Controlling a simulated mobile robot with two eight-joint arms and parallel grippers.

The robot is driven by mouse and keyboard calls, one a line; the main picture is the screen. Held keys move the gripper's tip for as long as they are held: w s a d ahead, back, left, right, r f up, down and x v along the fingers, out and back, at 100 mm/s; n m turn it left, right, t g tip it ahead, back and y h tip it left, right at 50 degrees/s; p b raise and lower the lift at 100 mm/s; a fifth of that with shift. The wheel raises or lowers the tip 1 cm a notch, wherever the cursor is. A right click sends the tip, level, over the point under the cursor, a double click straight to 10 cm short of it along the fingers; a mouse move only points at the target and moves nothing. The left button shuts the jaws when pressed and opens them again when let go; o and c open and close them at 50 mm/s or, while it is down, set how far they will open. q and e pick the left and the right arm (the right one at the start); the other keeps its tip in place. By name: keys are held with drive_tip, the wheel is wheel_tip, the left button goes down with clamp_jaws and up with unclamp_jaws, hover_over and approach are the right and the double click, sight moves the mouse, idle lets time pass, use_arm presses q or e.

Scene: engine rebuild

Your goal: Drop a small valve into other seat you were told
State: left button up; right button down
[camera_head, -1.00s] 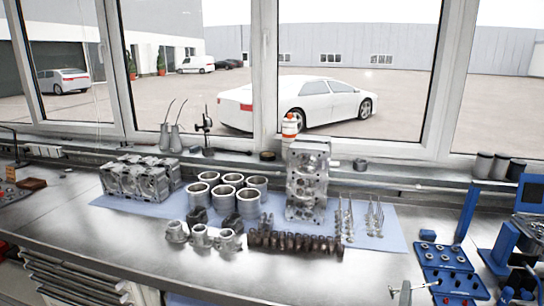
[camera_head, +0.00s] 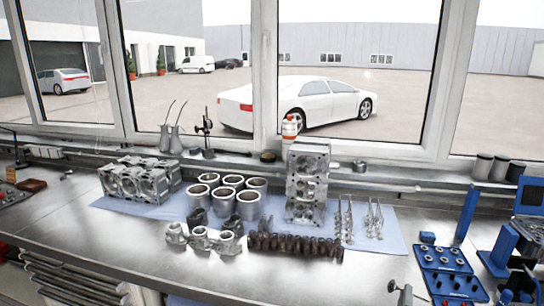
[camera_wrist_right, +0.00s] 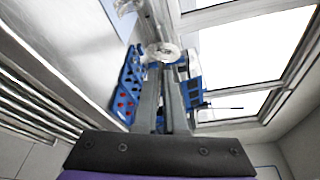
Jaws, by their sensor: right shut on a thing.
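My right gripper (camera_head: 404,294) shows at the bottom edge of the head view, right of centre, above the bench front. In the right wrist view its fingers (camera_wrist_right: 162,95) are shut on a small valve. The pale round valve head (camera_wrist_right: 163,52) sticks out beyond the fingertips; the valve (camera_head: 392,285) also shows small in the head view. A grey cylinder head (camera_head: 306,185) stands on end on the blue mat, with round openings facing me. It is well away from the gripper. Several thin valves (camera_head: 348,220) are right of it. My left gripper is out of view.
A blue tray (camera_head: 432,272) with several round parts lies just right of the gripper; it shows in the wrist view (camera_wrist_right: 130,80). Cylinder sleeves (camera_head: 228,197), an engine block (camera_head: 138,182) and a dark camshaft row (camera_head: 295,246) crowd the blue mat (camera_head: 385,240). The front-centre bench is bare.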

use_arm(q)
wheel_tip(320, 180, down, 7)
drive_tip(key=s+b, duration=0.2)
drive_tip(key=b, duration=0.2)
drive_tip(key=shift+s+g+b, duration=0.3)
drive_tip(key=shift+b, duration=0.1)
use_arm(e)
drive_tip(key=shift+s+n+t+y, duration=0.1)
drive_tip(key=shift+n+t+y, duration=0.75)
drive_tip(key=shift+n, duration=3.4)
drive_tip(key=shift+w+n+t+y, duration=0.1)
drive_tip(key=shift+n+t+y, duration=0.7)
drive_tip(key=shift+n, duration=3.4)
drive_tip(key=shift+s+n+t+y, duration=0.15)
drive_tip(key=shift+n+t, duration=1.3)
drive_tip(key=shift+n, duration=2.8)
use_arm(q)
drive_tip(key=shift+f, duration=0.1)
